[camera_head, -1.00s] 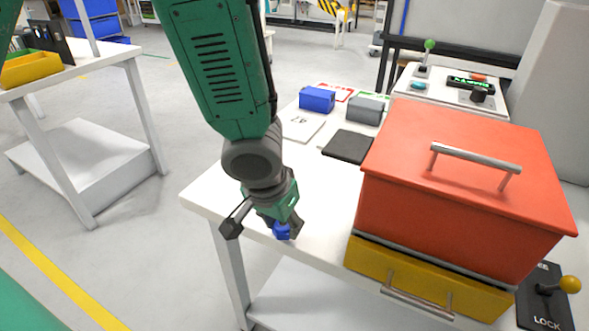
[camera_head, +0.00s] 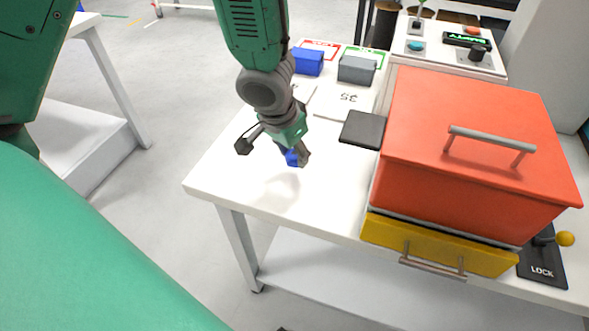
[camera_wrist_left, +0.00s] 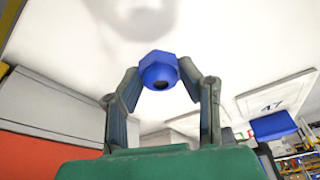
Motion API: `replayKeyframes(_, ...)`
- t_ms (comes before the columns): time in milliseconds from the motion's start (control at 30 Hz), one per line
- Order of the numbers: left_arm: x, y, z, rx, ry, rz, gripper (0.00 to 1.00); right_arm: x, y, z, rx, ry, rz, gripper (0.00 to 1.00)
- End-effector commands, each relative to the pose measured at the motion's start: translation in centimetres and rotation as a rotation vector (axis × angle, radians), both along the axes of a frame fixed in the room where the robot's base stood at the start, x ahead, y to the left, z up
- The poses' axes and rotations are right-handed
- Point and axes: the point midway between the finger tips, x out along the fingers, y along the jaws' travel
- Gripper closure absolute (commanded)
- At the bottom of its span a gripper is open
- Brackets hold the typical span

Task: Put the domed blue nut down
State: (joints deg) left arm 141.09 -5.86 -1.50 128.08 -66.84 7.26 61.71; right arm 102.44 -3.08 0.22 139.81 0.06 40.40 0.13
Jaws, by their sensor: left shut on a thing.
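The domed blue nut (camera_head: 292,158) is held at the tip of my left gripper (camera_head: 289,154), over the left part of the white table (camera_head: 235,178). In the left wrist view the nut (camera_wrist_left: 159,68) sits between the two fingertips of the left gripper (camera_wrist_left: 160,80), its hole facing the camera. Both fingers close in on its sides. A soft shadow lies on the white tabletop beyond it, and the nut appears to be above the surface. My right gripper is not in view.
A red box with a handle (camera_head: 470,115) stands over a yellow drawer (camera_head: 435,245) on the right. Behind are a black pad (camera_head: 362,129), a numbered card (camera_head: 345,100), a blue bin (camera_head: 308,61) and a grey bin (camera_head: 357,69). The left front tabletop is clear.

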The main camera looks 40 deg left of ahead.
Motion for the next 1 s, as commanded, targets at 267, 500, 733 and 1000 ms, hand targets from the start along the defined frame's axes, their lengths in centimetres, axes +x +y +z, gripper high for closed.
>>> replayKeyframes(267, 0.0, 0.2, -3.8, 0.000, 0.002, -0.002, 0.99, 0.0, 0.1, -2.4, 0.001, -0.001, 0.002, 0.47)
replayKeyframes(500, 0.0, -0.3, -3.5, 0.001, 0.001, -0.001, 1.00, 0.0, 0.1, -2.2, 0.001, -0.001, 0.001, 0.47)
replayKeyframes(733, 0.0, 0.0, -3.9, 0.000, 0.001, 0.000, 0.48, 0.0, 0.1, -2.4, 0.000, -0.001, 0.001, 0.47)
replayKeyframes(1000, 0.0, 0.2, -3.9, -0.002, 0.000, 0.000, 0.48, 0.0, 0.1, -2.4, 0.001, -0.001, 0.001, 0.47)
